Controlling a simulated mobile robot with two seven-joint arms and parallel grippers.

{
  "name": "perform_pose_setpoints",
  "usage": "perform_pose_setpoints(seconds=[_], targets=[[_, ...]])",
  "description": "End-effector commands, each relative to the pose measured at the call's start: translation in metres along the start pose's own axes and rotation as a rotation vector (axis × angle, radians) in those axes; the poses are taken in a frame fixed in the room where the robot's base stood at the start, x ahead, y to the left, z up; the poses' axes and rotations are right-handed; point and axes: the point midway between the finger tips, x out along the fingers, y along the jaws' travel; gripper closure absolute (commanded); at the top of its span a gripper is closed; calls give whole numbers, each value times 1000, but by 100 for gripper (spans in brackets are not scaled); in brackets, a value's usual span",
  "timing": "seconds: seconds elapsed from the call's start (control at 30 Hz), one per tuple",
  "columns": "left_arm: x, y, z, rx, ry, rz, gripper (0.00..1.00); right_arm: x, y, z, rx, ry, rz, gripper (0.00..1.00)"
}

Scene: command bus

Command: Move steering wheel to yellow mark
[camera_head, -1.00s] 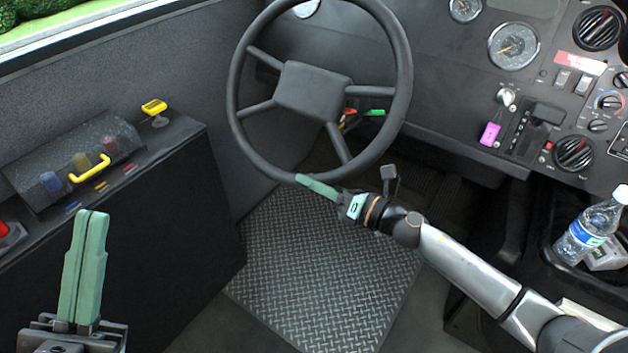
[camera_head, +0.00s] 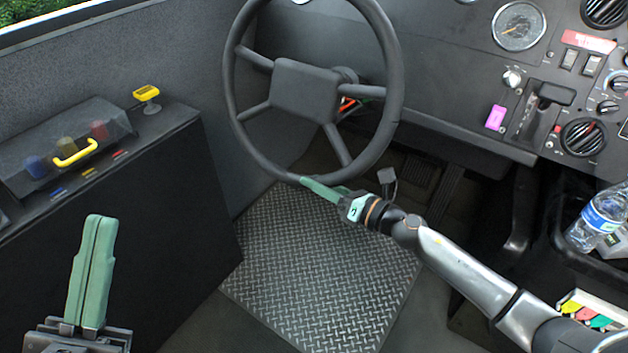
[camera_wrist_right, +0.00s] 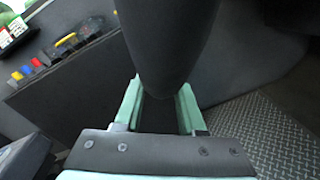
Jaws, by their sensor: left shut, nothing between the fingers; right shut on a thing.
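The black steering wheel (camera_head: 305,92) fills the upper middle of the head view, its top cut off by the frame edge. My right gripper (camera_head: 318,188) is shut on the bottom of its rim. In the right wrist view, the green fingers of that gripper (camera_wrist_right: 160,92) stand on both sides of the dark rim (camera_wrist_right: 165,40). My left gripper (camera_head: 98,222) is shut and empty at the lower left, apart from the wheel and side console. I cannot make out a yellow mark at the wheel.
The side console (camera_head: 150,150) at the left carries a yellow handle (camera_head: 76,153) and a yellow-topped switch (camera_head: 146,94). The dashboard (camera_head: 445,70) lies to the right of the wheel. A water bottle (camera_head: 597,218) is at the right edge. The ribbed floor plate (camera_head: 310,270) below is clear.

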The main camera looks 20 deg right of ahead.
Motion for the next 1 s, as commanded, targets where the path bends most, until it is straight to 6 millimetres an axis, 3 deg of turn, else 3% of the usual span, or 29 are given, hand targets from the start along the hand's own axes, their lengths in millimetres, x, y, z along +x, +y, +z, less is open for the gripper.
perform_pose_setpoints(seconds=[0.03,0.1,0.4,0.43,0.5,0.67,1.0], targets=[[-4,2,4,2,-1,2,100,0,-11,-6,6,-3,-22,100],[-4,3,4,3,-2,3,100,0,-14,-6,6,-6,-30,100],[-2,2,3,4,-1,2,100,0,-14,-2,8,-11,-31,100],[-2,2,3,4,-1,2,100,0,-13,-2,8,-11,-31,57],[-2,2,3,3,-1,-1,100,0,-13,-2,7,-12,-30,49],[-2,1,2,2,1,-7,100,0,-12,-3,5,-9,-27,32],[-1,0,2,2,3,-9,100,-4,-11,-4,5,-7,-25,32]])
